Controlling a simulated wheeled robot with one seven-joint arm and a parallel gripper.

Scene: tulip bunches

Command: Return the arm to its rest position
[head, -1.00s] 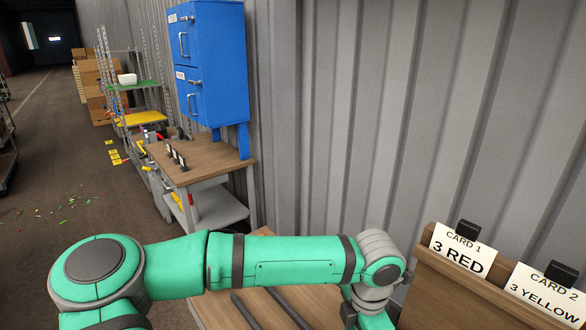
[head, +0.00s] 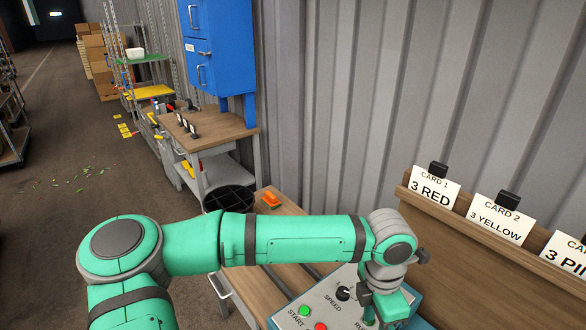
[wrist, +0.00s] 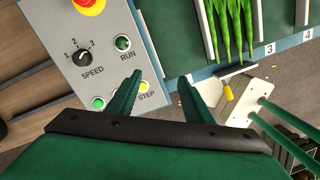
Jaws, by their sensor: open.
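My green arm (head: 295,240) stretches across the lower part of the head view, bent down at the wrist on the right. In the wrist view my gripper (wrist: 158,82) is open, with its two dark green fingers apart and nothing between them. It hangs over the right edge of a grey control panel (wrist: 75,30). The panel has a SPEED dial (wrist: 83,58), a RUN button (wrist: 123,43), a yellow STEP button (wrist: 144,86) and a red emergency knob (wrist: 90,4). In the head view the gripper tips are hidden behind the wrist.
Green stems (wrist: 230,30) lie in numbered slots beside the panel. A wooden board with cards (head: 430,218) stands at right. An orange object (head: 270,200) lies on the wooden bench, near a black bin (head: 228,197). A workbench (head: 215,130) and blue cabinet (head: 222,60) stand behind.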

